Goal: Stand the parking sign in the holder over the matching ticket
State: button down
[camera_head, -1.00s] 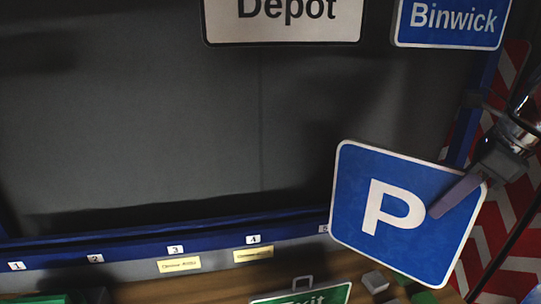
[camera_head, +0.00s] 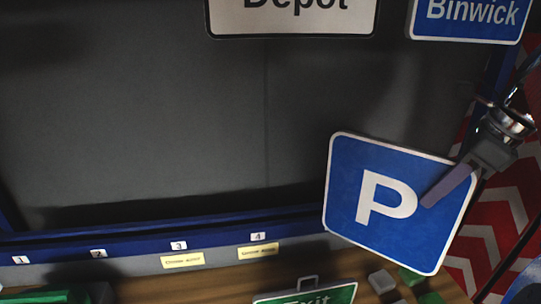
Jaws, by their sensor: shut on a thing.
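The parking sign (camera_head: 350,230) is a blue square with a white P and a white edge. It hangs slightly tilted in front of the right part of the rack. My gripper (camera_head: 450,186) is shut on its right side, with one finger showing across the face. The blue rail (camera_head: 130,243) carries number labels 1 to 4. Two yellow tickets sit below it, one under number 3 (camera_head: 183,260) and one under number 4 (camera_head: 259,251); their writing is too small to read. The sign hides the rail to the right of number 4.
A white Depot sign (camera_head: 290,18) and a blue Binwick sign (camera_head: 470,18) hang at the top. A green Exit sign (camera_head: 308,296) stands low in front, with grey and green blocks (camera_head: 382,282) beside it. Red and white chevron boards are at the right.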

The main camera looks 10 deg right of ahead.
aim_at(375, 171)
jog(key=w+a+n, duration=0.1)
jog(key=w+a, duration=0.2)
jog(key=w+a+f+n, duration=0.1)
jog(key=w+a, duration=0.1)
jog(key=w, duration=0.1)
jog(key=w+a+n+g+y, duration=0.1)
jog(key=w+a+n, duration=0.1)
jog(key=a, duration=0.1)
jog(key=shift+w+a+f, duration=0.35)
jog(key=shift+w, duration=0.05)
jog(key=w+a+n+g, duration=0.2)
jog(key=w+a+n, duration=0.4)
jog(key=a, duration=0.8)
jog(key=shift+w+f+y, duration=0.35)
jog(key=shift+w+y, duration=0.05)
jog(key=shift+w, duration=0.85)
